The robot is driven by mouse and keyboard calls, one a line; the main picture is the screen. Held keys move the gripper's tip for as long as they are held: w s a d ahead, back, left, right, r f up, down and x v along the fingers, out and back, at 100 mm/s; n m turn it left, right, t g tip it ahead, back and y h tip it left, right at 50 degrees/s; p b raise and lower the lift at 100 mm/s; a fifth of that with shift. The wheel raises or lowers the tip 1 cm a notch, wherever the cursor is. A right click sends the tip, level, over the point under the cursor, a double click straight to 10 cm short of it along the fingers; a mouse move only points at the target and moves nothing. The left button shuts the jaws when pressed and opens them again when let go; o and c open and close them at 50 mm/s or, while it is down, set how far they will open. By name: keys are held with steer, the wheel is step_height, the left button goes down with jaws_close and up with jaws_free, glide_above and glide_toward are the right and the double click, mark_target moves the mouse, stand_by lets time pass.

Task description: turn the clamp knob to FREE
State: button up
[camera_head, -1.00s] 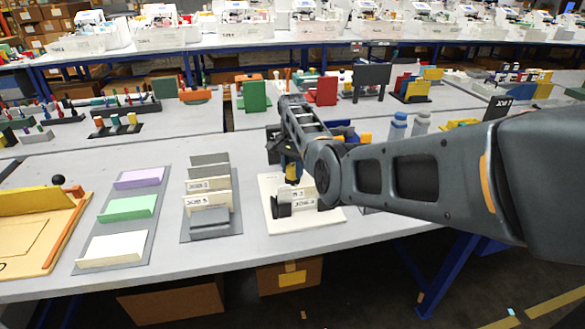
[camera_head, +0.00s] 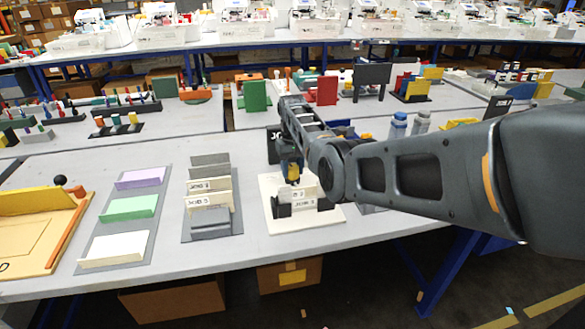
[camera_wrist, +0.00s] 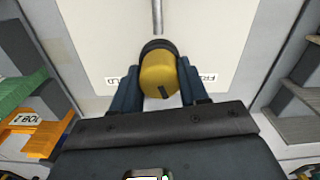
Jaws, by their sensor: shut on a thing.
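The yellow clamp knob (camera_wrist: 158,75) with a dark collar stands on a pale plate (camera_wrist: 100,40). My gripper (camera_wrist: 160,88) is shut on it, with one dark blue finger on each side. A short black mark on the knob points toward the lower right in the wrist view. A partly covered label ending in LD (camera_wrist: 112,80) lies left of the knob, and the partly covered FREE label (camera_wrist: 208,78) lies right. In the head view the knob (camera_head: 293,173) shows below my wrist, above the pale base plate (camera_head: 272,220).
A rack of upright cards (camera_head: 208,238) stands left of the plate. Farther left is a grey board (camera_head: 112,240) with purple, green and white blocks.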

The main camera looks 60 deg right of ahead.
mark_target(292, 167)
steer(key=n, duration=0.4)
steer(key=shift+r+n, duration=0.1)
steer(key=shift+n, duration=0.3)
stand_by(0.4)
steer(key=o, duration=1.1)
steer(key=shift+c, duration=0.2)
steer(key=shift+r, duration=3.85)
